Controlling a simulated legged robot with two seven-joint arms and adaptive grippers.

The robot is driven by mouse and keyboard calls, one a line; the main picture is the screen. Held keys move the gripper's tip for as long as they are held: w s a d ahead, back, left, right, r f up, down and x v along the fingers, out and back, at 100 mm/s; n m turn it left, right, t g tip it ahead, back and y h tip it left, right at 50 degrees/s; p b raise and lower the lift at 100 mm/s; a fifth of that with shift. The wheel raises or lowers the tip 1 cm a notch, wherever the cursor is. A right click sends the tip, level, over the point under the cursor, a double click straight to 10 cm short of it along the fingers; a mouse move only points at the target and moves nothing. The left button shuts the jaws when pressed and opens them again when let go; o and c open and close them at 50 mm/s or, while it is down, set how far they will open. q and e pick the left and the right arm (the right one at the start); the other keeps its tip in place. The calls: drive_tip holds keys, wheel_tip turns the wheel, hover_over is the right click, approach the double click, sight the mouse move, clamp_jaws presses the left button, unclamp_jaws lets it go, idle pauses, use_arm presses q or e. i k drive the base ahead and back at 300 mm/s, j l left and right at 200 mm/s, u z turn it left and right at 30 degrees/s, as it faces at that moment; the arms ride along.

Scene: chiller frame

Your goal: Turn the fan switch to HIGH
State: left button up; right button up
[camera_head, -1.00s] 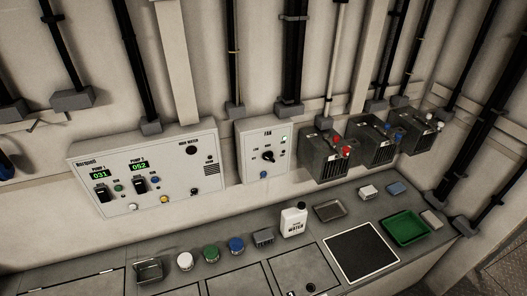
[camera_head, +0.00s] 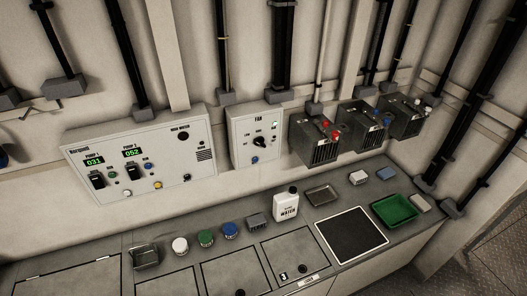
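The fan panel (camera_head: 255,137) is a pale box on the wall, labelled FAN, between the larger pump panel and the dark grey boxes. Its black rotary switch (camera_head: 260,142) sits in the middle of the face. A small green-lit spot shows at the upper right of the face and a blue button (camera_head: 255,160) sits below. The small position labels and the exact direction of the knob are too small to read surely. Neither of my grippers is in view.
The pump panel (camera_head: 150,160) is on the left. Dark boxes (camera_head: 315,140) with red, blue and white caps are on the right. The counter below holds a white water jug (camera_head: 286,206), a green tray (camera_head: 395,210), a black mat (camera_head: 351,235) and coloured lids (camera_head: 205,238).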

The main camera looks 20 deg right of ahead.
sight(259, 141)
drive_tip(key=k+z, duration=0.1)
drive_tip(key=z, duration=0.25)
drive_tip(key=k+z, duration=0.1)
drive_tip(key=z, duration=0.2)
drive_tip(key=k+l+z, duration=0.1)
drive_tip(key=z, duration=0.25)
